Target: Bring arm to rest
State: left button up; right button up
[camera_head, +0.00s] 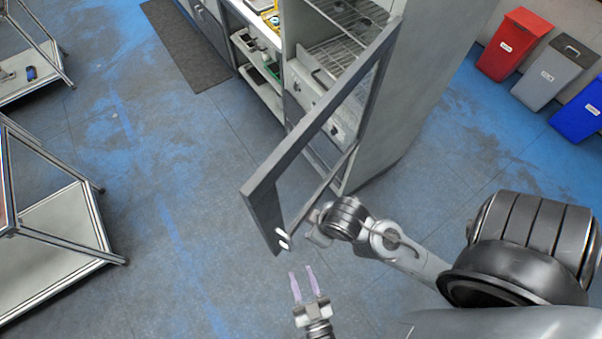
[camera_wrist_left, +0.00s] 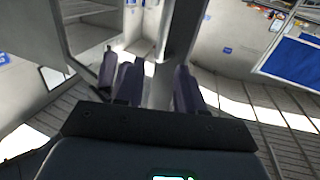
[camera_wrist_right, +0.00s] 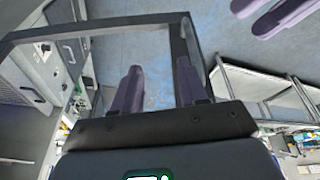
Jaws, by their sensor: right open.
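My left gripper (camera_head: 302,270) is at the bottom middle of the head view with its two pale purple fingers apart. Nothing shows between them there. Its fingers also stand apart in the left wrist view (camera_wrist_left: 156,72). My right gripper (camera_head: 284,238) is at the lower corner of the open cabinet door (camera_head: 322,108), its arm coming in from the right. Its fingers are spread in the right wrist view (camera_wrist_right: 160,72), with the door frame (camera_wrist_right: 110,25) beyond them. I cannot tell whether it touches the door.
The cabinet (camera_head: 408,85) stands open with wire shelves inside. Red (camera_head: 514,45), grey (camera_head: 555,73) and blue (camera_head: 582,110) bins stand at the upper right. Metal-framed carts (camera_head: 60,240) stand at the left. Blue-grey floor between the carts and door is clear.

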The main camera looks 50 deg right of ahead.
pick_arm(q)
jog(key=shift+r, duration=0.1)
jog(key=w+a+r+n+g+y+p, duration=0.1)
jog(key=w+a+r+y, duration=0.15)
jog(key=w+a, duration=0.35)
jog(key=w+a+r+y+p, duration=0.15)
jog(key=w+a+r, duration=0.25)
jog(key=a, duration=0.4)
jog(key=w+a+r+n+g+y+p, duration=0.1)
jog(key=w+a+r+y+p, duration=0.15)
jog(key=w+a, duration=0.4)
jog(key=s+a+r+n+g+y, duration=0.1)
jog(key=s+a+r+g+y, duration=0.2)
jog(key=a, duration=0.5)
jog(key=s+a+g, duration=0.1)
jog(key=s+g, duration=0.2)
jog(key=s, duration=0.1)
jog(key=s+a+f+n+g, duration=0.1)
jog(key=s+a+g, duration=0.1)
jog(key=s+g, duration=0.1)
jog(key=shift+s+a+f+n+b, duration=0.2)
jog(key=shift+s+a+n+b, duration=0.1)
jog(key=shift+s, duration=0.45)
jog(key=shift+c, duration=0.2)
